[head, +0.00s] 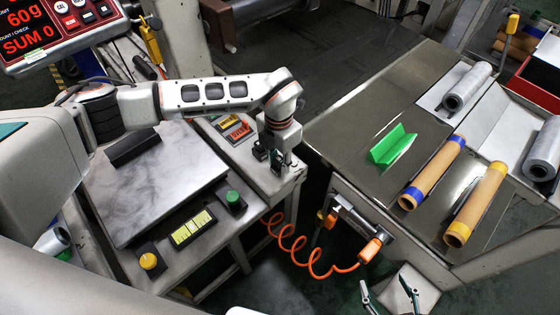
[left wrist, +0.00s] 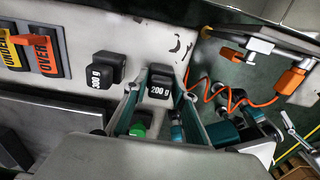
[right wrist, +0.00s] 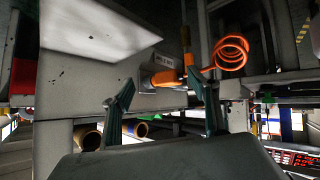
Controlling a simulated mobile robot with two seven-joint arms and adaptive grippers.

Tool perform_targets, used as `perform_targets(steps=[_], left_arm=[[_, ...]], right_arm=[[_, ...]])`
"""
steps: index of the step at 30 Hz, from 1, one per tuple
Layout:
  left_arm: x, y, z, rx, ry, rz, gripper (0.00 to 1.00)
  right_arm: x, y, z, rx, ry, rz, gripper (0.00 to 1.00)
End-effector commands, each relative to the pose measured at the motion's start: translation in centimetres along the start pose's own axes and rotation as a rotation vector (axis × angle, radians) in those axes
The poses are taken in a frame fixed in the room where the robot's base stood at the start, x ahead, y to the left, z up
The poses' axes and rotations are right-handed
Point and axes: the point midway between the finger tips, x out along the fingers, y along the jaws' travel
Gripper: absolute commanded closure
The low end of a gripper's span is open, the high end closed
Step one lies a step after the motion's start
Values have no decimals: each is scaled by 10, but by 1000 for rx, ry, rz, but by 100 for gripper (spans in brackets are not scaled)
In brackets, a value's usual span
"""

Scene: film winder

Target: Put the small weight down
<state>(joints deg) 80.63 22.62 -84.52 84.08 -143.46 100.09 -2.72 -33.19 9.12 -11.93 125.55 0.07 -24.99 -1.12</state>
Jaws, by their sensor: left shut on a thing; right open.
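The small black weight marked 200 g (left wrist: 160,88) is between the fingers of my left gripper (left wrist: 155,100), which is shut on it. In the head view my left gripper (head: 278,160) is low over the right end of the pale bench, beside the scale. Whether the weight touches the bench top cannot be told. A black weight marked 300 g (left wrist: 105,68) stands just to its left in the left wrist view, apart from it. My right gripper (head: 388,292) is open and empty at the lower right of the head view; its fingers also show in the right wrist view (right wrist: 160,100).
The scale plate (head: 150,190) carries a black block (head: 132,147). Orange and red switches (head: 237,130) lie behind the weights. A coiled orange hose (head: 300,255) hangs right of the bench. The winder table (head: 340,125) holds a green bracket (head: 393,145) and several rolls.

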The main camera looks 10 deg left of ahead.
Motion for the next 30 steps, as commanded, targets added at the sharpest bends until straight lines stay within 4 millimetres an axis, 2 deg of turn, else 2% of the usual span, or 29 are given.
perform_targets(steps=[1,4,12,13,15,26,30], left_arm=[[5,0,0,0,0,-1,100],[3,1,1,0,-3,2,100],[5,1,1,0,-4,2,100],[6,1,1,0,-3,2,72],[6,1,1,0,-3,2,57],[4,1,1,0,-3,2,57],[-12,2,2,0,-8,5,57]], right_arm=[[0,0,-3,1,6,0,40],[1,2,-10,-1,19,3,40],[4,5,-16,-3,30,7,40],[4,5,-15,-2,29,7,40],[4,5,-14,-2,27,7,40],[1,3,-6,0,13,4,40],[-2,4,-11,-1,19,7,40]])
